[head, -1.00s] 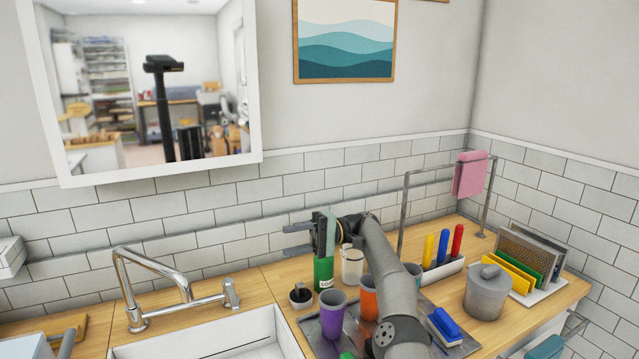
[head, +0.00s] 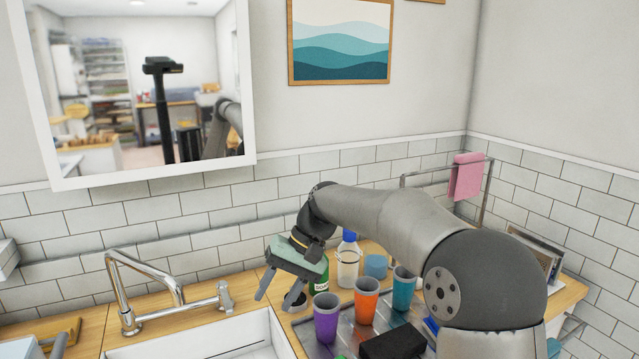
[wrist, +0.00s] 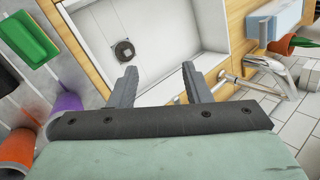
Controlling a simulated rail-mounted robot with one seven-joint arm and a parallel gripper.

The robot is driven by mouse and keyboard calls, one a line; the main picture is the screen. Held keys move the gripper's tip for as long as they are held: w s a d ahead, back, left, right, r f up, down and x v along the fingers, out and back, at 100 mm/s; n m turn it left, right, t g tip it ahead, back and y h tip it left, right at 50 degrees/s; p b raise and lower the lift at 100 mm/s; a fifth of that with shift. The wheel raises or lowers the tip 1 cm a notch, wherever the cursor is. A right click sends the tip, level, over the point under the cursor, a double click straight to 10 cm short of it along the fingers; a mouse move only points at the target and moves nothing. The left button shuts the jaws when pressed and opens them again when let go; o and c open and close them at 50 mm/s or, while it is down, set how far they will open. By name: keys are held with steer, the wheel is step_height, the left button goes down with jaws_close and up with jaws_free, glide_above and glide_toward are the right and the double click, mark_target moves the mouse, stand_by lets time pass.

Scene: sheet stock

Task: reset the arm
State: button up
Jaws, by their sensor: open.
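My gripper (head: 279,293) is open, with its two fingers apart and nothing between them. In the head view it hangs at the end of my raised arm, fingers down, by the right rear corner of the sink. In the wrist view my gripper (wrist: 160,82) points over the white sink basin (wrist: 170,35), with its drain (wrist: 123,50) ahead of the fingers. My arm hides part of the counter on the right.
A purple cup (head: 326,318), an orange cup (head: 366,301) and a teal cup (head: 402,290) stand on a grey tray (head: 346,335). A green bottle (head: 319,281) is close behind my gripper. The chrome faucet (head: 147,270) is to its left.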

steer(key=s+d+f+m+t+h, duration=0.1)
steer(key=s+d+f+h, duration=0.2)
steer(key=s+d, duration=0.8)
steer(key=s+d+f+m+t+h, duration=0.1)
steer(key=s+d+f+t+h, duration=0.1)
steer(key=s+d+f, duration=0.5)
steer(key=s+d, duration=0.5)
steer(key=s, duration=0.3)
steer(key=shift+t+h, duration=0.3)
steer(key=shift+h, duration=0.1)
